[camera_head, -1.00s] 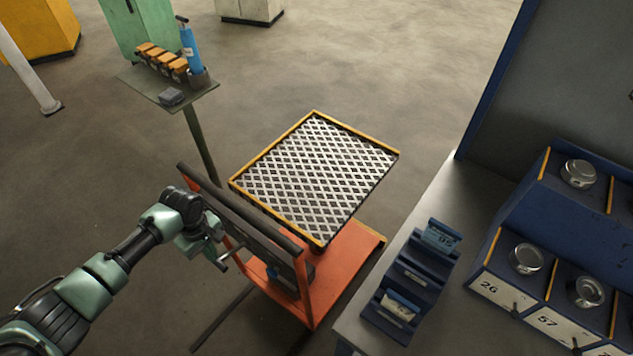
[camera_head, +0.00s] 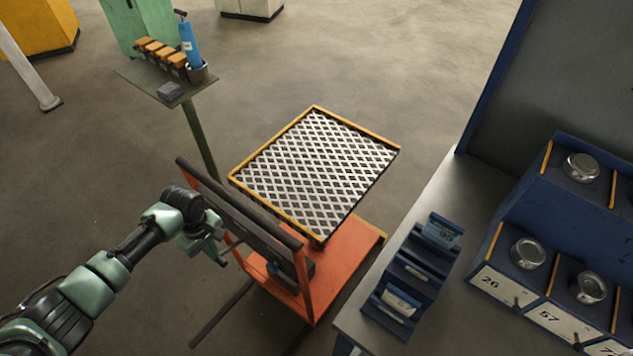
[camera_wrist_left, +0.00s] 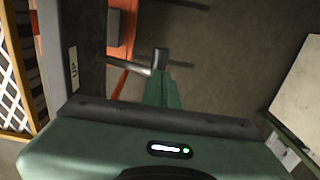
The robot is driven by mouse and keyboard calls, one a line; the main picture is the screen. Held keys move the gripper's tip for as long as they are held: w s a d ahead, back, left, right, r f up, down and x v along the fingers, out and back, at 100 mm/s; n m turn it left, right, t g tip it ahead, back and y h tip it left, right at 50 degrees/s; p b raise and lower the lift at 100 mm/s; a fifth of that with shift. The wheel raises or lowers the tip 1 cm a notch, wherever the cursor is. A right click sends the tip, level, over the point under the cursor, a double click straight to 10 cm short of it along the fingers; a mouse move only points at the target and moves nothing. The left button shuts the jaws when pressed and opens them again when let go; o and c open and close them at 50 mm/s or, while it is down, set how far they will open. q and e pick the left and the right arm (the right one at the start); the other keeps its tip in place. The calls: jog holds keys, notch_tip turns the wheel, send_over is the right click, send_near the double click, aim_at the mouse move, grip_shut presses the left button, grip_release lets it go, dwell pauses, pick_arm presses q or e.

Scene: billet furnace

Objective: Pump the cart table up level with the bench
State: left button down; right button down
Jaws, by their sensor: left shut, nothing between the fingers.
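The cart table (camera_head: 315,175) is a mesh platform with a yellow rim above the cart's orange base (camera_head: 345,255). It is empty, and I cannot tell its exact height against the grey bench (camera_head: 425,205) on the right. The cart's dark upright panel (camera_head: 250,225) stands at its near left side. In the left wrist view a label reading "UP" (camera_wrist_left: 73,66) is on a dark panel. A grey lever (camera_wrist_left: 158,62) shows beyond my green finger there. My left gripper (camera_head: 221,257) is shut and empty, close beside the panel and lever; contact is unclear. My right gripper is out of view.
A blue rack (camera_head: 410,275) with cards stands on the bench, beside blue bins with round tins (camera_head: 527,254). A small stand (camera_head: 168,90) with orange-topped blocks and a blue cylinder (camera_head: 190,45) is behind the cart. Open floor lies beyond.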

pick_arm(q)
notch_tip(320, 180, down, 7)
jog(key=b, duration=0.3)
jog(key=shift+s+a, duration=0.25)
jog(key=shift+s, duration=0.1)
jog(key=shift+r, duration=0.15)
jog(key=r+p, duration=0.8)
jog(key=shift+w+d, duration=0.25)
jog(key=shift+w, duration=0.05)
dwell(0.8)
